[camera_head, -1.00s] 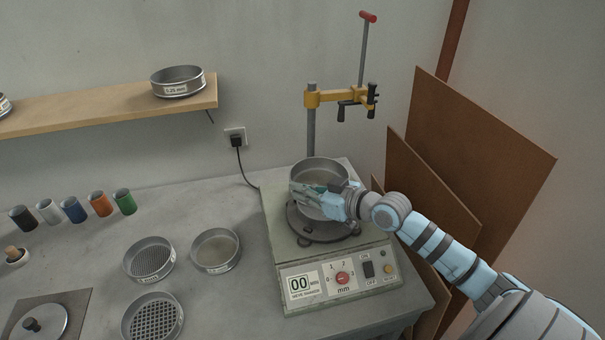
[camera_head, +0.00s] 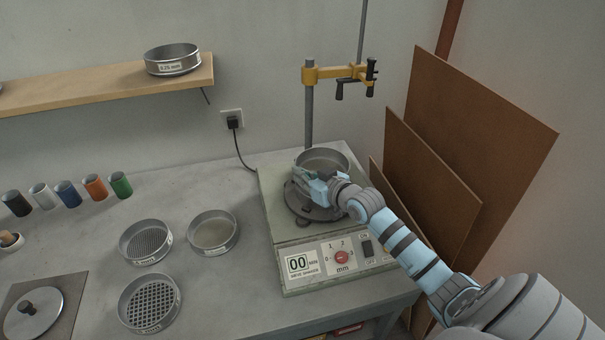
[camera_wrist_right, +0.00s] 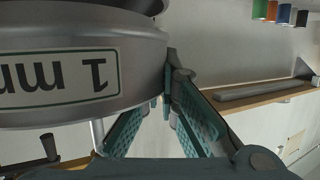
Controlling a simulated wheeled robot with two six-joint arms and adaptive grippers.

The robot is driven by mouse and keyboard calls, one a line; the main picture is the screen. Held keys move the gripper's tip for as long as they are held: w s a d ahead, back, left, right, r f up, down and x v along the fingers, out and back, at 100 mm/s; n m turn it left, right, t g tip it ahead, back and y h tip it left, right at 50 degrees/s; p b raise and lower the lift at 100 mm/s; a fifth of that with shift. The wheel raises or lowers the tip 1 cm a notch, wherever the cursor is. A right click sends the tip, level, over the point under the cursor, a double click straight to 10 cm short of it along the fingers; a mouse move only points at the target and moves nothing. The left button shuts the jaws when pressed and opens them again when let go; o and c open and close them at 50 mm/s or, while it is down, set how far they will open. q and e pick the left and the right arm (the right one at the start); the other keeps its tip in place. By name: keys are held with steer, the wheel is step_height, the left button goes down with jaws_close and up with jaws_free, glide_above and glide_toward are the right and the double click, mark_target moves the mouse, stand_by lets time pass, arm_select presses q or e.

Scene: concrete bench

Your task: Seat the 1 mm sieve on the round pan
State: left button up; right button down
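The 1 mm sieve (camera_wrist_right: 75,75) is a metal ring whose label shows upside down, large and close, in the right wrist view. In the head view the sieve (camera_head: 323,160) is over the shaker's dark round plate (camera_head: 298,210). My right gripper (camera_head: 318,187) is at the sieve's near side, partly covering it. In the right wrist view its teal fingers (camera_wrist_right: 165,102) converge at the sieve wall and look closed on it. The round pan cannot be clearly made out under the sieve; whether they touch is hidden. My left gripper is not in view.
The shaker (camera_head: 292,240) carries a post with a yellow clamp (camera_head: 325,73) behind the sieve. Two mesh sieves (camera_head: 145,242) (camera_head: 149,302) and a shallow round vessel (camera_head: 213,232) stand at left. A lid (camera_head: 33,312) lies front left. Brown boards (camera_head: 480,140) lean at right.

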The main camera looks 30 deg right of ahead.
steer(key=shift+f, duration=0.4)
steer(key=shift+f+b, duration=0.3)
steer(key=shift+f, duration=0.25)
stand_by(0.6)
steer(key=c, duration=1.7)
jaws_free()
steer(key=shift+s, duration=0.1)
steer(key=v, duration=1.1)
steer(key=shift+s+r, duration=0.15)
steer(key=shift+s, duration=0.25)
